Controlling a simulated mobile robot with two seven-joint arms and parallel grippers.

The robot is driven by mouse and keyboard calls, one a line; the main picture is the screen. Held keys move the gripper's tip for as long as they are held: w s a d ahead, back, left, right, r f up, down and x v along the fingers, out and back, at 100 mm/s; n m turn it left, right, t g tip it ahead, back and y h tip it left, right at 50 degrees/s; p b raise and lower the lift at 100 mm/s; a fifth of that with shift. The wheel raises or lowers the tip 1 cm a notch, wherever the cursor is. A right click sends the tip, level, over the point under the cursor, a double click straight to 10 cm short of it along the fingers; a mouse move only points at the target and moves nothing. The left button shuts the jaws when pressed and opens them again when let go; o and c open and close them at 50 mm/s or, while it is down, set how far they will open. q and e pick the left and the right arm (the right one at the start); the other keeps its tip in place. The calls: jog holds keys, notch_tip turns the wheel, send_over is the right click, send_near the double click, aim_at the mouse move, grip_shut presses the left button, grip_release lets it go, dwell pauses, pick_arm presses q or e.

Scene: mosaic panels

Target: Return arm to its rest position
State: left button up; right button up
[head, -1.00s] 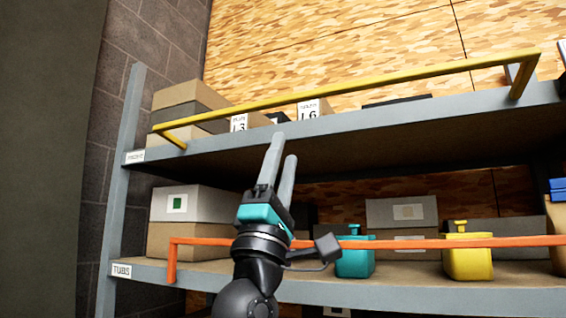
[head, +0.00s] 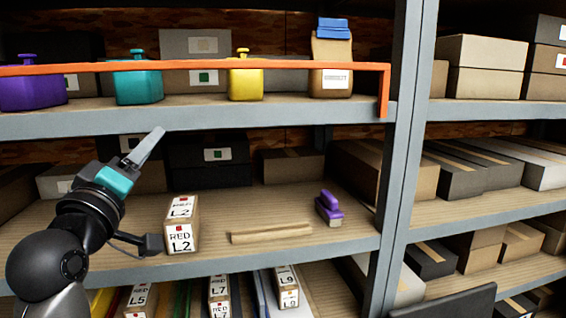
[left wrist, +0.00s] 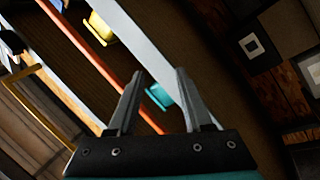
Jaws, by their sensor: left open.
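My left gripper (head: 140,154) is in front of the shelving at the left of the head view, raised just below the edge of the upper shelf. Its fingers point up and to the right. In the left wrist view its two fingers (left wrist: 158,92) stand apart with nothing held between them. The teal tub (left wrist: 158,96) shows beyond the fingers there, not touching as far as I can tell. My right gripper is not in view.
An orange rail (head: 290,64) runs along the shelf holding purple (head: 32,92), teal (head: 139,85) and yellow tubs (head: 245,82). Below stand an L2 box (head: 181,225), a wooden strip (head: 270,233) and a purple-handled brush (head: 329,208). A grey upright (head: 402,150) stands at centre right.

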pick_arm(q)
jog(key=s+d+f+m+g, duration=0.1)
jog(key=s+f+m+g, duration=0.15)
jog(key=f, duration=0.75)
jog(key=s+d+f+m+g, duration=0.1)
jog(key=s+d+f+g, duration=0.2)
jog(key=f, duration=0.6)
jog(key=s+f+m+g, duration=0.2)
jog(key=f+g, duration=0.2)
jog(key=f, duration=0.6)
jog(key=s+d+f+m+g+y, duration=0.1)
jog(key=s+f+m+g, duration=0.25)
jog(key=s+f, duration=0.65)
jog(key=s+d+f+m+g, duration=0.15)
jog(key=s+f+g, duration=0.45)
jog(key=s, duration=0.6)
notch_tip(320, 180, down, 24)
jog(key=s, duration=0.2)
jog(key=s+a+f+g, duration=0.1)
jog(key=s+a+f, duration=0.2)
jog(key=s+f, duration=0.9)
jog(key=s, duration=0.2)
jog(key=shift+s+a+m, duration=0.2)
jog(key=shift+s+m, duration=0.15)
jog(key=shift+s, duration=0.05)
